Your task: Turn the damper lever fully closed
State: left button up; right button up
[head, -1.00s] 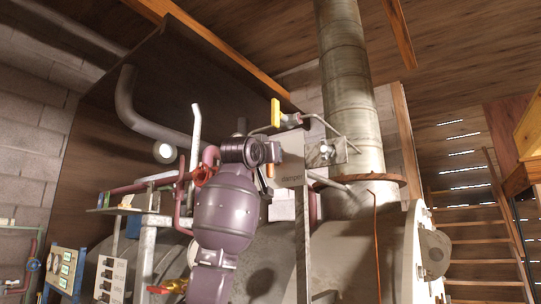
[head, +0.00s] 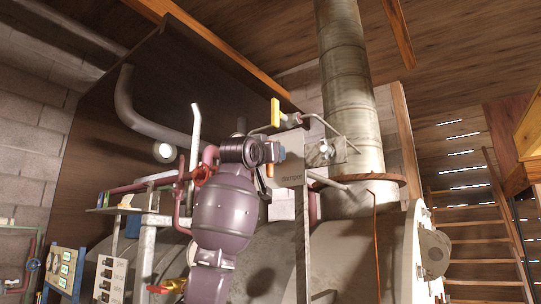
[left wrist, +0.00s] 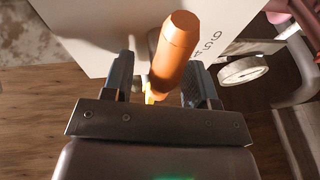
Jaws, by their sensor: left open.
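The damper lever shows as an orange grip (left wrist: 174,55) in the left wrist view, and a small part of it (head: 270,170) shows below my left gripper in the head view. It is beside a grey-white plate (head: 291,172) marked "damper". My left gripper (head: 279,155) is in front of the plate; in the left wrist view its jaws (left wrist: 160,82) are open, one on each side of the grip, with a gap at least on the left. Whether a finger touches the grip I cannot tell. The lever's pivot is hidden. My right gripper is not in view.
A yellow handle (head: 275,112) stands above my gripper, with a bent rod running to the metal flue pipe (head: 350,90). A red valve wheel (head: 203,175) and pipes are left of my arm. A round gauge (left wrist: 243,70) is right in the left wrist view.

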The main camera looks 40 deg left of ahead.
pick_arm(q)
jog(key=b+v, duration=0.3)
jog(key=v, duration=0.7)
jog(key=shift+s, duration=0.4)
jog(key=shift+d+f, duration=0.1)
dwell(0.7)
